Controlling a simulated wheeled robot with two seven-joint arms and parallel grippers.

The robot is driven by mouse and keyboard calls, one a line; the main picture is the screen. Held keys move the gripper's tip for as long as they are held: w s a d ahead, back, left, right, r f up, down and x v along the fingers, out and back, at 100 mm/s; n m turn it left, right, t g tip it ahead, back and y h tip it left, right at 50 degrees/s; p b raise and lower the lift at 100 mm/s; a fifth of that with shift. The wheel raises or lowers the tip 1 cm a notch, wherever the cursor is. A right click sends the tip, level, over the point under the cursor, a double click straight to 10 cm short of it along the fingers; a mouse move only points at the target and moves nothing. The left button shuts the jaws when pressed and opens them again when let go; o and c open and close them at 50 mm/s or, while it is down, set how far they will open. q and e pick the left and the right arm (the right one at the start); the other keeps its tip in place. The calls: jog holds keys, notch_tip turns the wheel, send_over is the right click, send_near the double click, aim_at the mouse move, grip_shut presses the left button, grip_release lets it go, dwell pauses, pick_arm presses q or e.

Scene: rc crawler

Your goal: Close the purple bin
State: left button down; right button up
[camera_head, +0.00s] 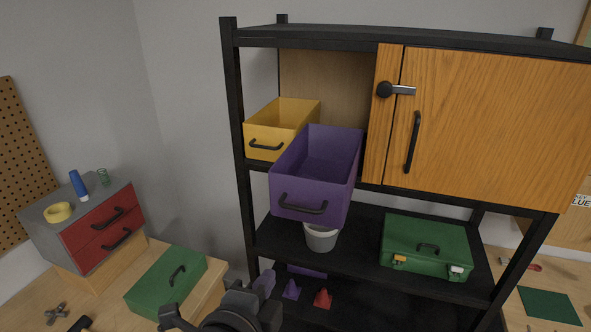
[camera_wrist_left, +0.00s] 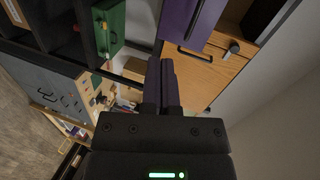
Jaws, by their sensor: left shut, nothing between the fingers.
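The purple bin (camera_head: 318,160) sticks out of the black shelf, pulled forward past its front edge, with its open top and dark front handle (camera_head: 303,205) showing. It looks empty. In the left wrist view part of the purple bin (camera_wrist_left: 183,22) shows at the top, beyond the fingers. My left gripper (camera_head: 264,284) is low at the bottom of the head view, below and in front of the bin, apart from it. Its fingers (camera_wrist_left: 166,72) are shut together with nothing between them. My right gripper is in neither view.
A yellow bin (camera_head: 283,118) sits left of the purple one. A wooden door (camera_head: 490,125) covers the shelf's right side. Below are a white bucket (camera_head: 321,238), a green case (camera_head: 427,246) and small cones (camera_head: 323,298). A red drawer unit (camera_head: 100,228) and green box (camera_head: 165,283) stand left.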

pick_arm(q)
notch_tip(320, 180, up, 5)
jog(key=s, duration=0.1)
jog(key=m+p, duration=0.1)
jog(key=p, duration=0.1)
send_near(301, 211)
jog(key=shift+t, duration=0.4)
jog(key=x, duration=0.7)
jog(key=shift+w+f, duration=0.1)
jog(key=shift+f, duration=0.25)
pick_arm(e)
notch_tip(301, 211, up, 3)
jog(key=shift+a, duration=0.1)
pick_arm(q)
jog(key=shift+w+d+f, duration=0.1)
